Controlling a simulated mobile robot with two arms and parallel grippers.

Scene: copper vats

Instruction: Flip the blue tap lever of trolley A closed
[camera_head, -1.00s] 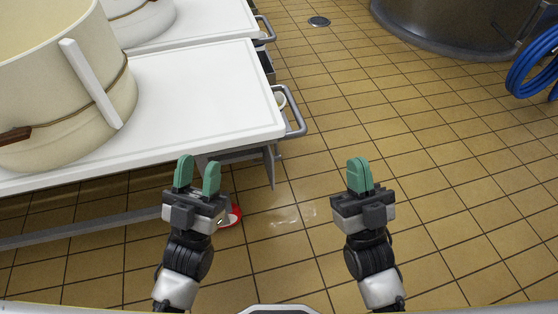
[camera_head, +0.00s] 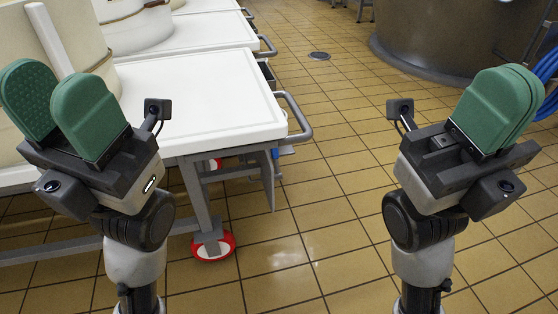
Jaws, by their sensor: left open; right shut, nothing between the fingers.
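A white-topped trolley (camera_head: 205,100) stands at the left with a grey push handle (camera_head: 297,118) on its right end. I see no label telling which trolley is A. A small blue part (camera_head: 285,150) shows just below the tabletop's right edge by the handle; it may be the tap lever, but it is too small to tell its position. My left gripper (camera_head: 58,100) is open and empty, raised close to the camera in front of the trolley's left part. My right gripper (camera_head: 497,108) is shut and empty, raised at the right over open floor, well apart from the trolley.
A cream round mould (camera_head: 88,48) stands on the trolley, partly hidden by my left gripper. A red-rimmed caster (camera_head: 213,248) is under the near corner. More trolleys stand behind. A large vat (camera_head: 440,45) and blue hose (camera_head: 547,68) are at back right. The tiled floor between is clear.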

